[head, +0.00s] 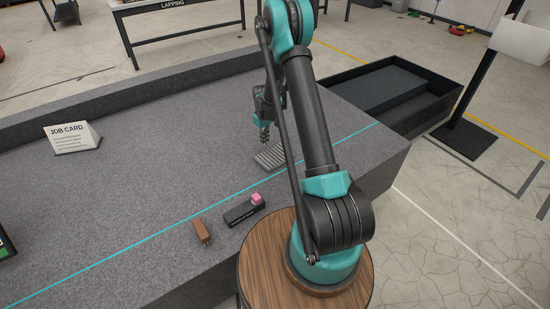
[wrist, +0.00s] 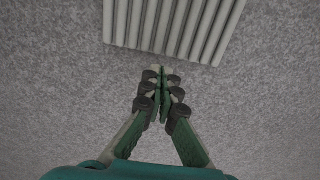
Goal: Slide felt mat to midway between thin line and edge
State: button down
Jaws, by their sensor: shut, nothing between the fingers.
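A grey ribbed mat (head: 270,157), which looks like the felt mat, lies flat on the granite bed, just on the far side of the thin teal line (head: 150,238). My arm hides part of its right side in the head view. In the wrist view the ribbed mat (wrist: 172,28) fills the top middle, and its upper part is cut off. My gripper (wrist: 160,75) is shut and empty, with its tips a little short of the mat's lower edge in that view. In the head view my gripper (head: 264,143) is at the mat's far left side. Whether it touches the granite is unclear.
Between the line and the bed's front edge (head: 385,160) lie a dark block (head: 238,215) with a pink piece (head: 257,198) on it and a brown block (head: 201,231). A job card (head: 73,138) stands at the far left. The bed's middle is clear.

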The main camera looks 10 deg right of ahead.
jog(key=shift+f, duration=0.2)
jog(key=shift+f, duration=0.35)
jog(key=shift+f, duration=0.3)
jog(key=shift+f, duration=0.35)
jog(key=shift+f, duration=0.1)
jog(key=shift+s+d, duration=0.15)
jog(key=shift+s, duration=0.15)
dwell(0.4)
jog(key=shift+w, duration=0.15)
jog(key=shift+w+a, duration=0.2)
dwell(0.3)
